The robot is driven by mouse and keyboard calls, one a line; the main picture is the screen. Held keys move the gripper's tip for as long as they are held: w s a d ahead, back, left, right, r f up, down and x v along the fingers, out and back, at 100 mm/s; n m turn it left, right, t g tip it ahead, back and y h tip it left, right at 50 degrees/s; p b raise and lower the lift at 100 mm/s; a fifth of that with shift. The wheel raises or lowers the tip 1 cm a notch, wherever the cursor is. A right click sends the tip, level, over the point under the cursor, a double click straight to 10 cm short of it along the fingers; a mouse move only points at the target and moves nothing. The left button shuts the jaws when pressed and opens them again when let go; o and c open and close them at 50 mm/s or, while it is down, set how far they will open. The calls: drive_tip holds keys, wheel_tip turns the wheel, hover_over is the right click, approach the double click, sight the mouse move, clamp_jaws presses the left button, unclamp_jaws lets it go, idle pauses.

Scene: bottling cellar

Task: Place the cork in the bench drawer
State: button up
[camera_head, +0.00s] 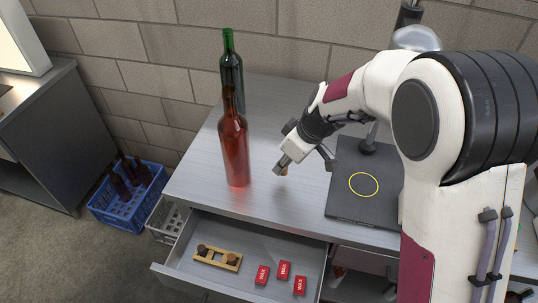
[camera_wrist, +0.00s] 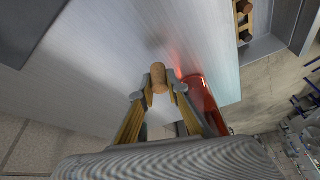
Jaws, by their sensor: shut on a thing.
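The cork (camera_wrist: 158,76) is a small tan cylinder between my gripper's fingertips in the wrist view. My gripper (camera_head: 283,169) is shut on it, and the cork shows only as a small brownish bit in the head view. The gripper is over the bench top, right of the red bottle; its exact height is hard to tell. The bench drawer (camera_head: 183,256) is pulled open at the front of the bench, below and in front of my gripper. In the drawer lie a wooden rack (camera_head: 226,264) with dark-topped corks and several red wax boxes (camera_head: 284,269).
A red bottle (camera_head: 235,150) stands close left of my gripper, with a green bottle (camera_head: 231,75) behind it. A dark board (camera_head: 350,200) with a yellow ring lies to the right. Blue crate (camera_head: 125,215) with bottles is on the floor at left. The drawer's front left has bare floor.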

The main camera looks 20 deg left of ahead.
drive_tip(key=s+d, duration=0.1)
drive_tip(key=d, duration=0.2)
drive_tip(key=s+d, duration=0.1)
drive_tip(key=d, duration=0.2)
drive_tip(key=s+d, duration=0.1)
drive_tip(key=d, duration=0.2)
drive_tip(key=shift+s+d, duration=0.35)
drive_tip(key=shift+s, duration=0.05)
drive_tip(key=shift+m, duration=0.3)
